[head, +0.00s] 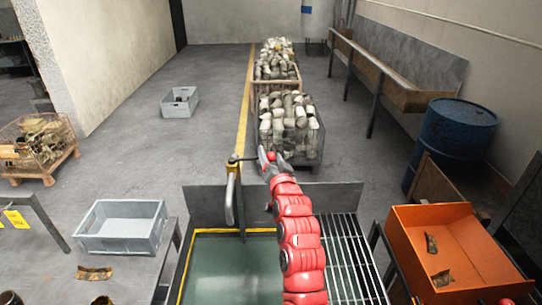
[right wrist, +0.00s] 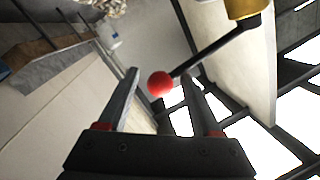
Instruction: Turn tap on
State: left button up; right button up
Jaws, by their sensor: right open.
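The tap (head: 233,185) stands at the back edge of the green tank, with a grey spout hanging down and a brass-coloured body on top. In the right wrist view its brass body (right wrist: 247,8) is at the upper right. A black lever (right wrist: 215,50) runs from it to a red ball knob (right wrist: 160,84). My right gripper (head: 267,156) reaches forward to the lever end in the head view. In the right wrist view the gripper (right wrist: 161,75) is open, with the knob showing between its fingertips. I cannot tell whether they touch. My left gripper does not show.
The green tank (head: 225,270) has a metal grating (head: 347,250) on its right. A grey crate (head: 123,245) sits on a bench at left, an orange bin (head: 410,245) at right. Filled cages (head: 312,150) and a blue drum (head: 455,130) stand behind.

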jog(key=shift+c, duration=0.2)
jog(key=c, duration=1)
grip_shut()
jog(key=shift+f, duration=0.15)
